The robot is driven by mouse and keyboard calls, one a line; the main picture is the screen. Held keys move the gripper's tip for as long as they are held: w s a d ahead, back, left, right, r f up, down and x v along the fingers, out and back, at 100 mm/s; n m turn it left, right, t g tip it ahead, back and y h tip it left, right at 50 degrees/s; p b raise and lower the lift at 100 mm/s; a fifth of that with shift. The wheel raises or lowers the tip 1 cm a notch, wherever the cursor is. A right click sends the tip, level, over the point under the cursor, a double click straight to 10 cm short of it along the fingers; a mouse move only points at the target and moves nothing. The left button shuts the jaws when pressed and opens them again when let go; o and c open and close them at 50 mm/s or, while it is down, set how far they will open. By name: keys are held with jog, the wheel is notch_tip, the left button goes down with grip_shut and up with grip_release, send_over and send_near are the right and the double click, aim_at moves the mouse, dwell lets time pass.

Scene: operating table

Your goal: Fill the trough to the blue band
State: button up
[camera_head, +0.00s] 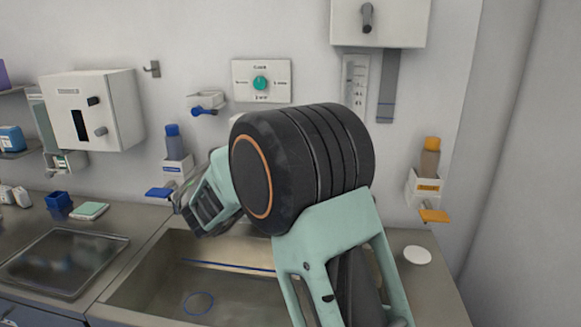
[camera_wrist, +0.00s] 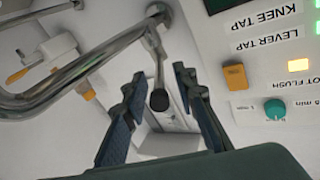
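The steel trough (camera_head: 150,282) is at the bottom centre of the head view, partly hidden by my arm. A thin blue band (camera_head: 228,265) runs along its back wall, and a blue ring (camera_head: 198,302) shows on its floor. I cannot make out any water. My gripper (camera_head: 194,222) is over the trough's back left part. In the wrist view my gripper (camera_wrist: 158,112) is open, its two blue-grey fingers apart. A lever with a black knob (camera_wrist: 158,99) hangs from a chrome pipe (camera_wrist: 95,70) and appears between the fingers. I cannot tell its depth or any contact.
A panel (camera_wrist: 285,50) marked KNEE TAP and LEVER TAP has a lit lamp (camera_wrist: 298,65), an orange button (camera_wrist: 237,77) and a green knob (camera_wrist: 275,108). Blue (camera_head: 173,145) and orange (camera_head: 430,160) dispensers hang on the wall. A white disc (camera_head: 417,255) lies right of the trough.

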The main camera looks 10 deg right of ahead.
jog(key=v, duration=1.2)
